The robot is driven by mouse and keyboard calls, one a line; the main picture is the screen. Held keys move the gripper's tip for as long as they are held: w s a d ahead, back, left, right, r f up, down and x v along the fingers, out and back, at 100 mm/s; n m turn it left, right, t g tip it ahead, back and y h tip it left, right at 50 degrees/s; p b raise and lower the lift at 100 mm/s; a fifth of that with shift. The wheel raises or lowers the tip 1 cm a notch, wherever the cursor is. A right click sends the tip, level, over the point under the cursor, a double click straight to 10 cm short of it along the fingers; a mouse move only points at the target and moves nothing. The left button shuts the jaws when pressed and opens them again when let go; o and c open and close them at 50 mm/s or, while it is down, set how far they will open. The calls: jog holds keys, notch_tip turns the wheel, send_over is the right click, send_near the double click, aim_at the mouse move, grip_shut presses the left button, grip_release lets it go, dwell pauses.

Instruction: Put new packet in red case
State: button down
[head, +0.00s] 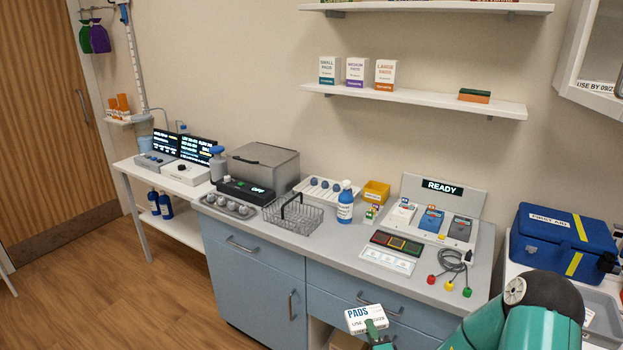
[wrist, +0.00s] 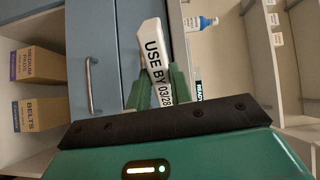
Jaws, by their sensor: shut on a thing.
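A white packet (head: 367,317) marked PADS is held up in front of the blue drawers in the head view. In the wrist view the packet (wrist: 154,50) shows the print USE BY 03/28 along its side. My gripper (head: 375,336) is shut on it, with green fingers on both sides of the packet in the wrist view (wrist: 160,88). No red case shows clearly in either view. A blue case (head: 562,240) marked FIRST AID with yellow straps stands on the right-hand surface.
The counter (head: 333,240) holds a wire basket (head: 292,213), a blue bottle (head: 345,204) and a panel reading READY (head: 442,188). Boxes marked MEDIUM PADS (wrist: 40,65) and BELTS (wrist: 42,113) sit in a compartment. A grey tray (head: 600,318) is at lower right.

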jog(key=shift+f+m+h, duration=0.8)
jog(key=shift+f+h, duration=0.5)
jog(key=shift+h, duration=0.1)
jog(key=shift+s+d, duration=0.1)
jog(key=shift+d, duration=0.05)
